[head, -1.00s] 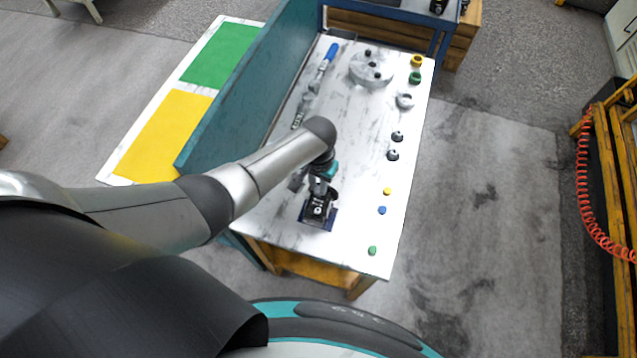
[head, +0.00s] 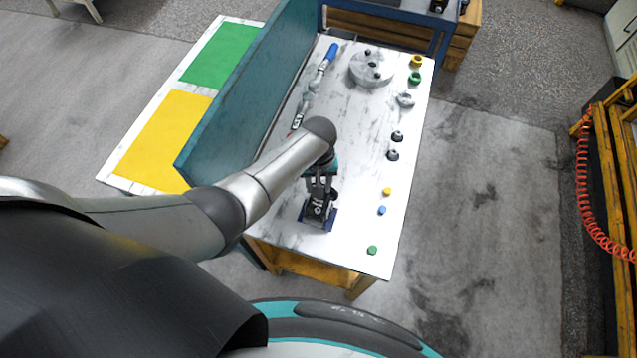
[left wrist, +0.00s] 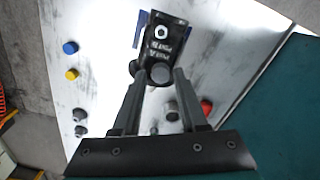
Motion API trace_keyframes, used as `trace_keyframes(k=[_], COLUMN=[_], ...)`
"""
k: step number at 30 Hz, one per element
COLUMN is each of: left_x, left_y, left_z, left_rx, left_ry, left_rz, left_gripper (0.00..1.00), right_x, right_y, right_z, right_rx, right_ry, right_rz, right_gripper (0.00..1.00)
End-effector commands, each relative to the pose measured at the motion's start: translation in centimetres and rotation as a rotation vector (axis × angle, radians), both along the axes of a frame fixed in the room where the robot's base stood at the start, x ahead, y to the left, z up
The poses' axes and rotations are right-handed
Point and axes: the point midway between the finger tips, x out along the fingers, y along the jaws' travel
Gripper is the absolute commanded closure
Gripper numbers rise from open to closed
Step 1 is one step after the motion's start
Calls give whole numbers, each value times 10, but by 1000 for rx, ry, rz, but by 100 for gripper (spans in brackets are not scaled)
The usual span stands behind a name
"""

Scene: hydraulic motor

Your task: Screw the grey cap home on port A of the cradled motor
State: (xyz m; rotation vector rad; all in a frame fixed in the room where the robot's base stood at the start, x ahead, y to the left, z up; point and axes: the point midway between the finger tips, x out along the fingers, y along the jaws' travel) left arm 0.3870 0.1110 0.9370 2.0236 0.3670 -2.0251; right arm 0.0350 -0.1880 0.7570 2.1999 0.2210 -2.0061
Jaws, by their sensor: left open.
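The black motor (head: 317,211) sits in a blue cradle (head: 332,222) at the near end of the table. In the left wrist view the motor (left wrist: 168,28) carries white port lettering, too small to read surely. A round grey piece, apparently the grey cap (left wrist: 161,73), shows at the motor's end between my fingertips. A darker round part (left wrist: 135,67) is beside it. My left gripper (left wrist: 161,76) is open, its fingers on either side of the grey piece; contact cannot be told. In the head view the left gripper (head: 320,184) is just beyond the motor. My right gripper is not in view.
Blue (head: 382,210), yellow (head: 387,191) and green (head: 372,250) small caps stand along the table's right side, with black-and-grey fittings (head: 393,155) farther back. A grey round flange (head: 371,69) and a blue-handled wrench (head: 322,70) lie toward the far end. A teal wall (head: 250,95) edges the left.

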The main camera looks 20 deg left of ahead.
Motion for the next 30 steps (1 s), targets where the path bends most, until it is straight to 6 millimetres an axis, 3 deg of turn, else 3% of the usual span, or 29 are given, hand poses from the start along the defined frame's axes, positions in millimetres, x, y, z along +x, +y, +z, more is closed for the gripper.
trace_keyframes(k=[9,30], left_x=[0,0], left_y=[-1,1], left_z=[0,0], left_rx=[-1,-1], left_ry=[1,0], left_rz=[335,344], left_gripper=[57,57], right_x=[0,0], right_y=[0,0], right_z=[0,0], right_rx=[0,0], right_ry=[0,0], right_rz=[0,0], right_gripper=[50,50])
